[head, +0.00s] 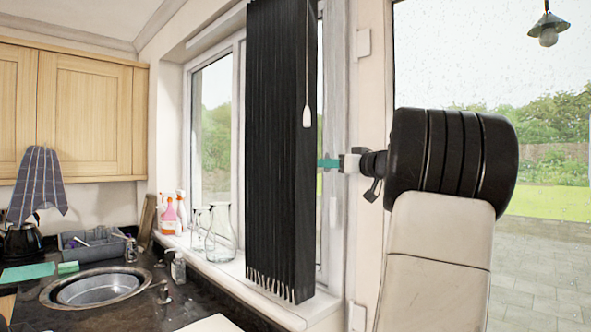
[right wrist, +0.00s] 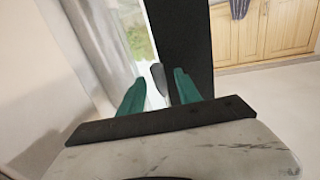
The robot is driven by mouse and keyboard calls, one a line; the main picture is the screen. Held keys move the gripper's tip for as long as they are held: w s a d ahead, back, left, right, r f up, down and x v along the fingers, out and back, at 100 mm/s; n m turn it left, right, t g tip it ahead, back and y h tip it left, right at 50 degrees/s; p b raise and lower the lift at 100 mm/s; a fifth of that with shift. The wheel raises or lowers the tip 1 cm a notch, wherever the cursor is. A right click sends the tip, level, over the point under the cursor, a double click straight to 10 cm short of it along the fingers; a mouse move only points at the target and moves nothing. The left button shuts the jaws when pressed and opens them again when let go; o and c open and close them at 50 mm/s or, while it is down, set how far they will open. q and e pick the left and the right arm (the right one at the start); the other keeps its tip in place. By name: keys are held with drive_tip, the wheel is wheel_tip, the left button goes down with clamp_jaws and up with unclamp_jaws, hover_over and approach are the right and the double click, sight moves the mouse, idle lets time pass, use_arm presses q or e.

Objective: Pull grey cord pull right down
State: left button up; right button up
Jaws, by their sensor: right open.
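The grey cord pull (head: 307,117) hangs upright on a thin cord in front of the dark vertical blind (head: 275,170), near its right edge. My right gripper (head: 328,163) is right of the blind and lower than the pull in the head view; its teal fingers are partly hidden there. In the right wrist view my right gripper (right wrist: 160,82) is open, and the dark grey cord pull (right wrist: 158,77) shows in the gap between the fingertips. I cannot tell whether it touches either finger. My left gripper is not in view.
Glass bottles (head: 220,235) and spray bottles (head: 174,212) stand on the window sill left of the blind. A round sink (head: 95,289) is in the dark worktop below. Wooden cupboards (head: 85,110) hang at the left. A glazed door is behind my right arm.

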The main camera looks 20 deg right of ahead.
drive_tip(key=shift+x, duration=0.9)
drive_tip(key=shift+w+d, duration=0.1)
drive_tip(key=shift+w, duration=0.35)
drive_tip(key=shift+s, duration=0.1)
drive_tip(key=shift+a, duration=0.2)
clamp_jaws()
